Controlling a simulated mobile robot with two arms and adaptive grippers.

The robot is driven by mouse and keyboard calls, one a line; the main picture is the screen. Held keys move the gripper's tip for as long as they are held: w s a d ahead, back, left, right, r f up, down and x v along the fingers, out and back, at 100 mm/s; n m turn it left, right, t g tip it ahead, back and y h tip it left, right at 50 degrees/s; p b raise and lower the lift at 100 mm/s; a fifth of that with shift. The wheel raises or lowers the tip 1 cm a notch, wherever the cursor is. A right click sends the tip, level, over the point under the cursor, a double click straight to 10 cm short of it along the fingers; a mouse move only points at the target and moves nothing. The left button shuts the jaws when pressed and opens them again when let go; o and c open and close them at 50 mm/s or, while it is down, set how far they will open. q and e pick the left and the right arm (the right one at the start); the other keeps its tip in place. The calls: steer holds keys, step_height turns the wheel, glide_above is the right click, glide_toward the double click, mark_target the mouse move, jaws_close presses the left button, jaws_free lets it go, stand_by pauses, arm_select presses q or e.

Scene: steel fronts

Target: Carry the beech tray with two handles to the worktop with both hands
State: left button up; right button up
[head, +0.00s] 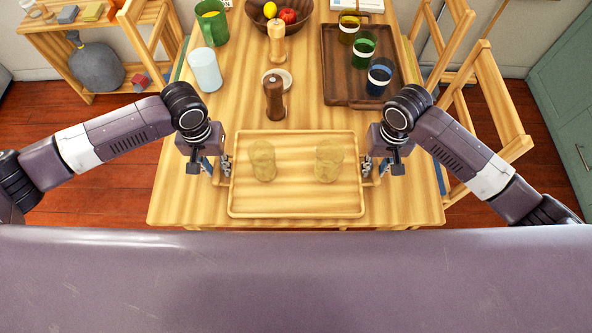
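The pale beech tray (296,197) is near the front edge of the wooden table, with two yellowish see-through tumblers, a left one (262,161) and a right one (328,161), standing upright on it. My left gripper (224,168) is at the tray's left handle and looks shut on it. My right gripper (369,170) is at the right handle and looks shut on it. The fingers partly hide both handles. The tray looks level; I cannot tell whether it touches the tabletop.
On the table (180,198), a dark tray (334,84) holds several coloured glasses at the back right. A brown mill (274,97), a small white dish (284,76), a pale cup (205,70) and a green jug (213,24) stand behind the beech tray. Wooden chairs flank the table.

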steer(key=shift+c, duration=0.2)
arm_select(q)
jaws_close()
arm_select(e)
jaws_close()
arm_select(q)
steer(key=shift+w+r, duration=0.1)
steer(key=shift+r, duration=0.1)
arm_select(e)
steer(key=shift+w+r, duration=0.1)
steer(key=shift+r, duration=0.1)
